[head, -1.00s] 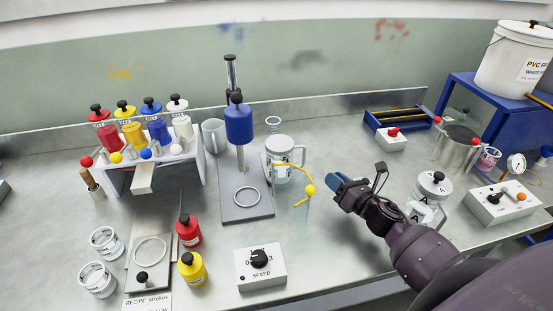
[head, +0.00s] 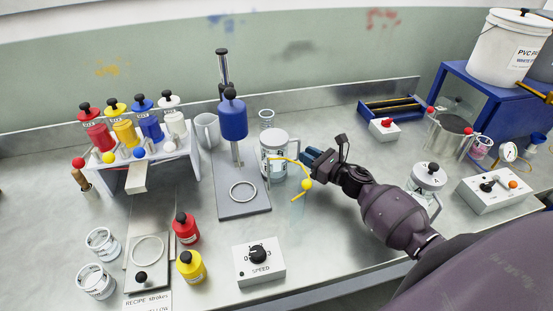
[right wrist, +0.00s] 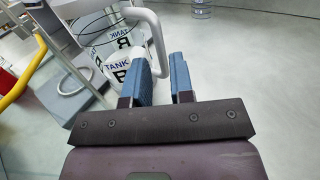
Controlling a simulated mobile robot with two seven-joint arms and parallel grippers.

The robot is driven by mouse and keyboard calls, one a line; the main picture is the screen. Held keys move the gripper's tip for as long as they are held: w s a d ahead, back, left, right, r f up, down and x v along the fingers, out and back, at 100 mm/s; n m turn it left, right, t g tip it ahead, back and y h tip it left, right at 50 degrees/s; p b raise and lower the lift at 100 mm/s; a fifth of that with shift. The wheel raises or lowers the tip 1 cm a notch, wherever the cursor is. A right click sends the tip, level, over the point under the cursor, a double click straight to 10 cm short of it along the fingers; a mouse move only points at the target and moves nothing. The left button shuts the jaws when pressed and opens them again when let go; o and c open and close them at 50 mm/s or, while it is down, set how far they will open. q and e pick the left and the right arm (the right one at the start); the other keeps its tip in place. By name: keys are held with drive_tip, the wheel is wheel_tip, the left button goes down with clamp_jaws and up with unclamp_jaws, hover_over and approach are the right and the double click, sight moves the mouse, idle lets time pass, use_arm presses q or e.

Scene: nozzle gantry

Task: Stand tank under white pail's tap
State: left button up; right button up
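A clear tank with a white lid and a white handle (head: 273,146) stands right of the blue mixer; in the right wrist view its labels read TANK B (right wrist: 117,70). My right gripper (head: 308,157) is at the tank's handle side. In the right wrist view its blue fingers (right wrist: 165,80) are apart, and the white handle (right wrist: 157,40) reaches down to the gap between them; I cannot tell whether they touch it. The white pail (head: 503,50) stands on a blue stand at the far right. A yellow bar (head: 536,91) shows at its base; the tap is not clear. My left gripper is not in view.
A yellow bent rod with a ball (head: 306,184) is close in front of the tank. The mixer (head: 233,118) stands left of it. Tank A (head: 427,176), a steel pot (head: 447,138) and a control box (head: 497,188) are to the right. Bench between is partly clear.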

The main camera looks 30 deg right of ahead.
drive_tip(key=shift+x, duration=2)
drive_tip(key=shift+d+f, duration=0.1)
clamp_jaws()
